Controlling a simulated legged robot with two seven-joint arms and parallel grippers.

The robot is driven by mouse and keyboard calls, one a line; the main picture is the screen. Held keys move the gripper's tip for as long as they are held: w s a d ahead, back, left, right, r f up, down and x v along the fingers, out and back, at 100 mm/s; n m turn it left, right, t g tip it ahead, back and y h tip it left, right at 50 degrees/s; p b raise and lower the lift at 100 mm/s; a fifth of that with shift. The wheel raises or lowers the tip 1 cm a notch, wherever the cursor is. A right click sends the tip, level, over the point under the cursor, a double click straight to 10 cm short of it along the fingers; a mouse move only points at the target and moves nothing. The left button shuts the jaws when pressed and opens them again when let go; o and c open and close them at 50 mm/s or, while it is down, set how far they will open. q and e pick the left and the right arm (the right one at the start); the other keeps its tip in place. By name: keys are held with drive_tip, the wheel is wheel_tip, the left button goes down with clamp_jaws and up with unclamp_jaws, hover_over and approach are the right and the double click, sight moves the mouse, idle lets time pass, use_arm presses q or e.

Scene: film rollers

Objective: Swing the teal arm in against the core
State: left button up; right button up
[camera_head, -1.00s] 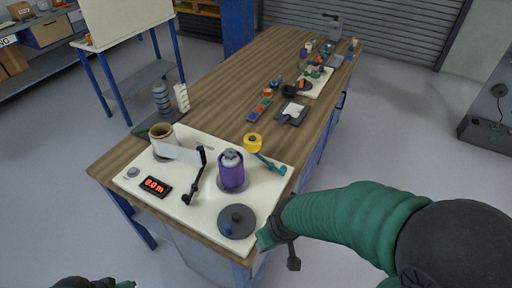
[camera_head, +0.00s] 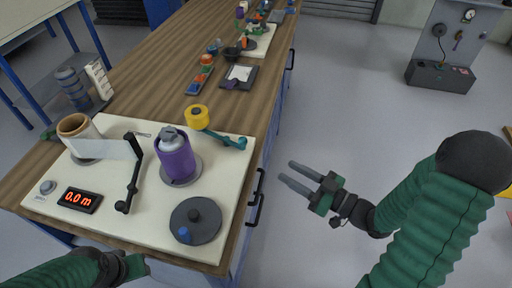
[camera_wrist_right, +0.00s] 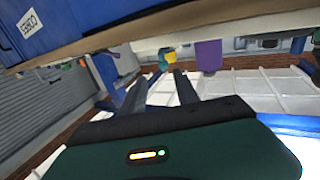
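The teal arm (camera_head: 224,138) sticks out to the right from under a yellow roller (camera_head: 197,117) on the cream board (camera_head: 128,228). The core is a purple-wrapped cylinder (camera_head: 175,157) with a grey top, upright on a grey disc; the yellow roller stands apart from it, behind and to its right. My right gripper (camera_head: 298,177) is open and empty, off the table's right edge, with its fingers pointing left. Its fingers (camera_wrist_right: 159,88) also show in the right wrist view. My left gripper (camera_head: 135,265) is at the table's front edge, only partly visible.
A film roll (camera_head: 78,133) with its strip leads to a black crank-shaped arm (camera_head: 131,175). A dark knobbed disc (camera_head: 195,220), a grey button (camera_head: 47,187) and a display (camera_head: 77,200) reading 0.0 m share the board. Drawer handles (camera_head: 256,209) protrude from the table's right side.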

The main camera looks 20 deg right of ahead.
approach(244, 147)
drive_tip(key=x, duration=0.3)
drive_tip(key=b+x, duration=0.1)
drive_tip(key=x, duration=0.2)
drive_tip(key=b+x, duration=0.1)
drive_tip(key=x, duration=0.3)
drive_tip(key=shift+w+d+f, duration=0.15)
drive_tip(key=shift+w+f, duration=0.1)
drive_tip(key=shift+f, duration=0.1)
drive_tip(key=shift+w+a, duration=0.2)
drive_tip(key=shift+a, duration=0.05)
use_arm(q)
drive_tip(key=shift+a+f, duration=0.2)
drive_tip(key=shift+f, duration=0.4)
drive_tip(key=shift+a+f, duration=0.15)
drive_tip(key=shift+f, duration=0.4)
use_arm(e)
drive_tip(key=shift+r, duration=0.1)
drive_tip(key=shift+d, duration=0.1)
drive_tip(key=shift+c, duration=0.4)
drive_tip(key=shift+c, duration=1.1)
clamp_jaws()
drive_tip(key=shift+d+r, duration=0.15)
